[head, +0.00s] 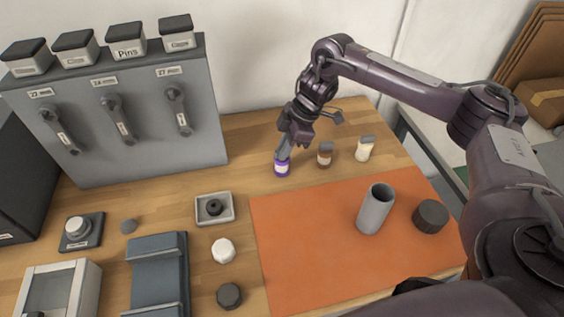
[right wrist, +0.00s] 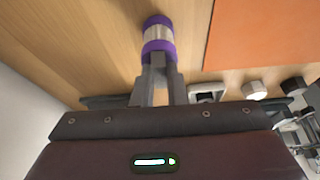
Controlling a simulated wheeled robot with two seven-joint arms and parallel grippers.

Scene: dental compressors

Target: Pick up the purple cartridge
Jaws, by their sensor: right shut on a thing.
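The purple cartridge (head: 282,166) has a pale band and stands on the wooden table behind the orange mat. My right gripper (head: 284,152) reaches down to it from above and is shut on its upper end. In the right wrist view the cartridge (right wrist: 158,38) sits at the tips of the two grey fingers (right wrist: 159,70). I cannot tell whether its base still touches the table. My left gripper is not in view.
A brown cartridge (head: 325,154) and a cream cartridge (head: 364,148) stand to the right. A grey cylinder (head: 375,209) and a dark round cap (head: 430,216) are on the orange mat (head: 300,240). A grey panel with wrenches (head: 120,115) stands left.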

